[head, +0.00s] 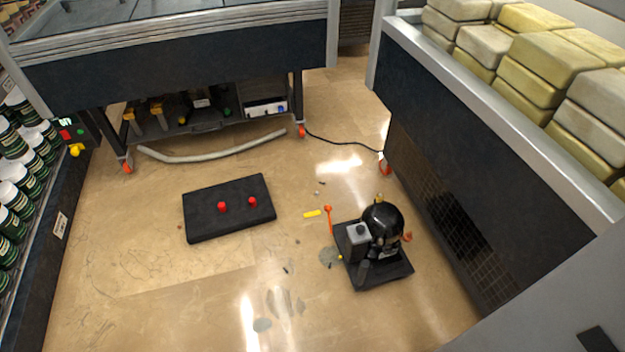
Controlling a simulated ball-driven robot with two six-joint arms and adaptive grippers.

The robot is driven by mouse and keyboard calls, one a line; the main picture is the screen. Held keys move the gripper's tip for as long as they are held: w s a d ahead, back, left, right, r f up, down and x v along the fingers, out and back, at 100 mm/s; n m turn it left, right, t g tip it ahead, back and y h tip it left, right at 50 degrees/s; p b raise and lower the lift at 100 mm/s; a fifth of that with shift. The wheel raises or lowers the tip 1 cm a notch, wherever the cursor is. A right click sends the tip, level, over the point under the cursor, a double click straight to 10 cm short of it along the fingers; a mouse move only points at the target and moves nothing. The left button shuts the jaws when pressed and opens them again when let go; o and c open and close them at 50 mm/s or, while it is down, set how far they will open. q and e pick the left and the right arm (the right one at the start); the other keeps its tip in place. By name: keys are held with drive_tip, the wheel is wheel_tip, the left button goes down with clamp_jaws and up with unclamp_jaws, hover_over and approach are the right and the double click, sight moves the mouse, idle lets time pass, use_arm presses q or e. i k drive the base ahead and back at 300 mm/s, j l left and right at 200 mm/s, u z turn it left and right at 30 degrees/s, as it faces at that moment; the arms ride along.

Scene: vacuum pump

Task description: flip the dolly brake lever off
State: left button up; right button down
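The vacuum pump (381,222) is a black rounded body with a grey box (357,236) on its left side. It stands on a small black dolly (392,275) on the floor, right of centre. An orange-red lever (329,218) stands up at the dolly's back left corner; it looks like the brake lever. A small orange part (407,237) shows at the pump's right side. The dolly's wheels are mostly hidden. Neither of my grippers is in view.
A pale hose (205,154) and black cable lie behind. A yellow piece (312,214), debris and stains dot the floor. The right counter (470,150) stands close to the dolly. Front-left floor is mostly clear.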

sight(327, 208)
drive_tip(key=i+j, duration=0.35)
drive_tip(key=i+j+z, duration=0.1)
drive_tip(key=i+j, duration=0.2)
drive_tip(key=i, duration=0.25)
